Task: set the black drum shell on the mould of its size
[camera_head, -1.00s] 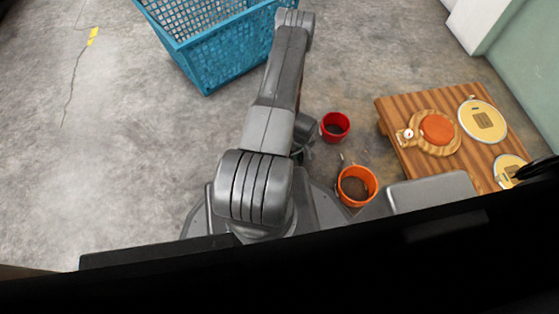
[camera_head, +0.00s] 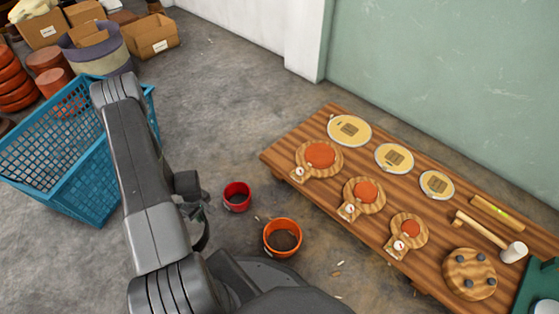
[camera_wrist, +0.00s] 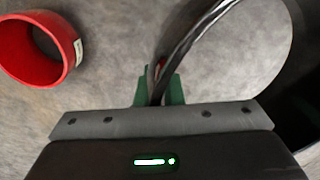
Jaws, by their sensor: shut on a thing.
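My gripper (camera_wrist: 160,88) has green fingers closed on the thin wall of the black drum shell (camera_wrist: 187,48) in the wrist view. The shell's dark rim curves up from the fingers, its dark wall fills the right edge, and the floor shows through its opening. In the head view my arm hides most of the gripper, and I cannot make out the shell clearly. Three round wooden moulds with orange tops stand on the bench: a large one (camera_head: 320,155), a middle one (camera_head: 366,192) and a small one (camera_head: 411,229). Each has a small white dial. The gripper is away from them.
The striped wooden bench (camera_head: 290,155) also holds three yellow discs, a mallet (camera_head: 490,237) and a round studded board (camera_head: 469,275). A red pot (camera_head: 237,196), also in the wrist view (camera_wrist: 74,62), and an orange pot (camera_head: 282,238) stand on the floor. A blue basket (camera_head: 90,165) is left.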

